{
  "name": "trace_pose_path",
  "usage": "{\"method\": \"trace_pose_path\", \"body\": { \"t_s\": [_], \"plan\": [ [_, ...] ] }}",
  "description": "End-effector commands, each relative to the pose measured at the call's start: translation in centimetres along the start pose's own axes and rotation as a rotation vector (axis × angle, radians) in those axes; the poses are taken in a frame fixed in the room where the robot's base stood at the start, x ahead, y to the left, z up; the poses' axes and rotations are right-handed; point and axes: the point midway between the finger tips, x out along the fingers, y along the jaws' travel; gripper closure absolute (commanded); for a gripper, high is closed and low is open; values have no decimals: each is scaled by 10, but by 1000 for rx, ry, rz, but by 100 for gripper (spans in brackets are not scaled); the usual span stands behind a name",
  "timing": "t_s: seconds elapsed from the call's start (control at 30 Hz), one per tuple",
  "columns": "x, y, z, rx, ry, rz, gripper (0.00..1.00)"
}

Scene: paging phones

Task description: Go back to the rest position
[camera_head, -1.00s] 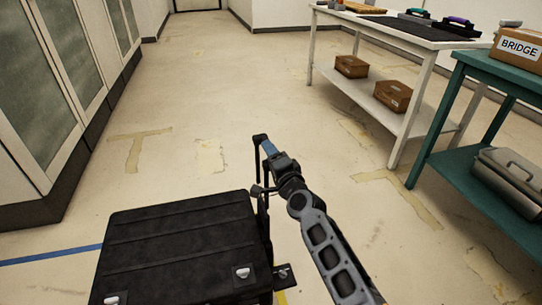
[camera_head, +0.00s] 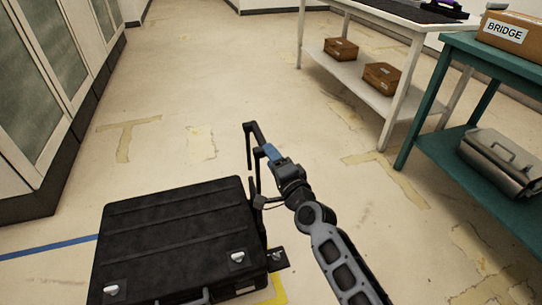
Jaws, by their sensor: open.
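My gripper (camera_head: 251,165) is in the lower middle of the head view, at the end of my grey and black arm. Its two dark fingers stand apart and nothing shows between them. It hangs over the floor just beyond the right back corner of a black case (camera_head: 175,235). I cannot tell whether the lower finger touches the case.
A teal table (camera_head: 462,45) at the right bears a cardboard box labelled BRIDGE (camera_head: 507,32), with a metal case (camera_head: 500,160) on its lower shelf. A white table (camera_head: 375,10) stands behind. Cabinets (camera_head: 50,70) line the left. The floor between (camera_head: 210,80) is clear.

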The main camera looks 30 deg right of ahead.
Motion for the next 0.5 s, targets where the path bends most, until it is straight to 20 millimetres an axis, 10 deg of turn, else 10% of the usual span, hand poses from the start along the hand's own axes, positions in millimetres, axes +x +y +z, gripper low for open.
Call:
{"method": "trace_pose_path", "body": {
  "t_s": [0.5],
  "plan": [
    [-18,11,2,-40,0,13,46]
  ]
}}
